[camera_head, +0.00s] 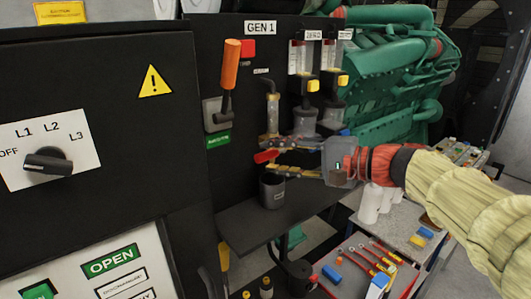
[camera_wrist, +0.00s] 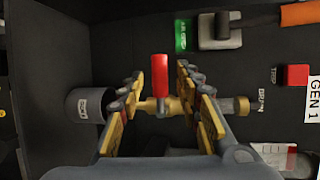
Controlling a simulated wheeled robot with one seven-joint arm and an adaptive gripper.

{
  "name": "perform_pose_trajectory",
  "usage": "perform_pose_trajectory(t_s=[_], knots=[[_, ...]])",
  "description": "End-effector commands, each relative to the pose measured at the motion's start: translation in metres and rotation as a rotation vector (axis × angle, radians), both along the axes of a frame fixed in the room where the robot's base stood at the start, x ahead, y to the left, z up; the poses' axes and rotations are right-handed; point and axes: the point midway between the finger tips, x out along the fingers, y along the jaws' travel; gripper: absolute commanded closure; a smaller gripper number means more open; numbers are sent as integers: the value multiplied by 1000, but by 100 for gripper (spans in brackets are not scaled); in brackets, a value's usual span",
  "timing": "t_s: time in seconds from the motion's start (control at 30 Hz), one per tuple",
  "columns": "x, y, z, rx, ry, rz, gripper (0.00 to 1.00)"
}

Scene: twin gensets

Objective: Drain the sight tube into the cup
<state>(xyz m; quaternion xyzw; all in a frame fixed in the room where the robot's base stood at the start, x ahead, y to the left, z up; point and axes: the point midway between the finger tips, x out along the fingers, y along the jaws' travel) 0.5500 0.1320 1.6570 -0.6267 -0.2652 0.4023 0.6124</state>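The sight tube (camera_head: 272,113), small and clear-amber, stands upright on the dark panel under GEN 1. Below it is a brass drain valve (camera_wrist: 175,106) with a red lever (camera_head: 266,157), which also shows in the wrist view (camera_wrist: 160,72). The lever lies crosswise to the tube. The dark grey cup (camera_head: 272,190) stands on a shelf below the valve and shows at left in the wrist view (camera_wrist: 86,107). My gripper (camera_head: 277,156) is open, its fingers apart on either side of the valve and lever; contact cannot be told. The cup's inside is hidden.
An orange-handled lever (camera_head: 228,75) sits left of the tube. Gauges with yellow knobs (camera_head: 313,86) stand to its right. The black shelf (camera_head: 245,222) has bare room beside the cup. A tool cart (camera_head: 340,262) is below right, and a green engine (camera_head: 390,80) stands behind.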

Motion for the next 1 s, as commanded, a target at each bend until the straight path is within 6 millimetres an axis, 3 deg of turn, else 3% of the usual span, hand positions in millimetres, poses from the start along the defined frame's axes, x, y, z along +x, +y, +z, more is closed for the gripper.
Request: perform_pose_trajectory(t_s=[0.2, 0.57, 1.0], knots=[[13, 21, -4, 1, 1, 2, 65], [17, 25, -6, -1, 1, -2, 65], [17, 25, -6, 0, 1, -1, 89]])
